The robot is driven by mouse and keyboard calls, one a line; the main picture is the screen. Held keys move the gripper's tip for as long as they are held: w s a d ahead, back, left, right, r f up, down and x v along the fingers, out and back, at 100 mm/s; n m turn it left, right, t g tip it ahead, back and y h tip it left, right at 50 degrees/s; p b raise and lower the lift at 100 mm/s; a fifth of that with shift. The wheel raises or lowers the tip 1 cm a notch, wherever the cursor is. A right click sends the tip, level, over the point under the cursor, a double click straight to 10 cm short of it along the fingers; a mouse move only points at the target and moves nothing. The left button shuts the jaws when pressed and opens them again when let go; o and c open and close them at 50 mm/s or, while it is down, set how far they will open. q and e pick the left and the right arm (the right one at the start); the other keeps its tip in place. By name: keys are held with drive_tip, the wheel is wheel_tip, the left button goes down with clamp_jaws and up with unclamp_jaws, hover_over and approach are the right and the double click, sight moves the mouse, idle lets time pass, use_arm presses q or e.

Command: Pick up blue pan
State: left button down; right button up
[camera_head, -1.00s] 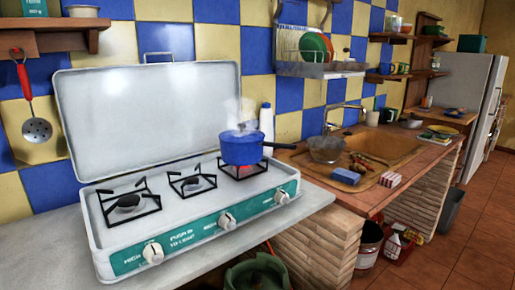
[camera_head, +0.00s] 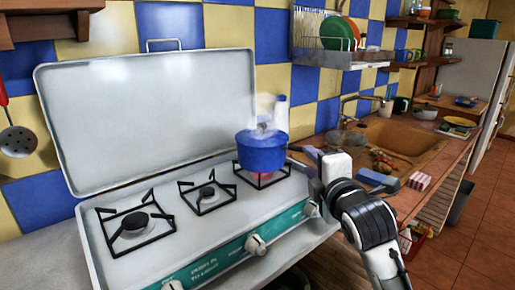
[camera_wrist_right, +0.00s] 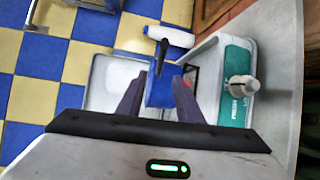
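The blue pan (camera_head: 262,153) sits upright on the right-hand burner of the stove, with red glow under it and steam above it. Its handle points right, toward my right gripper (camera_head: 303,162). That gripper is just right of the pan, its fingers pointing at it. In the right wrist view the two dark fingers are apart, with the blue pan (camera_wrist_right: 160,90) showing between and beyond them. The fingers look open; I cannot tell whether they touch the handle. My left gripper is in neither view.
The stove (camera_head: 215,225) has a raised white lid (camera_head: 150,115) behind the burners and knobs along its front. A white bottle (camera_head: 281,112) stands behind the pan. To the right are a sink (camera_head: 405,137) and a pink-and-white block (camera_head: 419,181) on the brick counter.

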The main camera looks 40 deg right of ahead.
sight(300, 146)
drive_tip(key=shift+x, duration=5)
drive_tip(key=shift+d+r, duration=0.1)
clamp_jaws()
drive_tip(key=shift+r, duration=0.25)
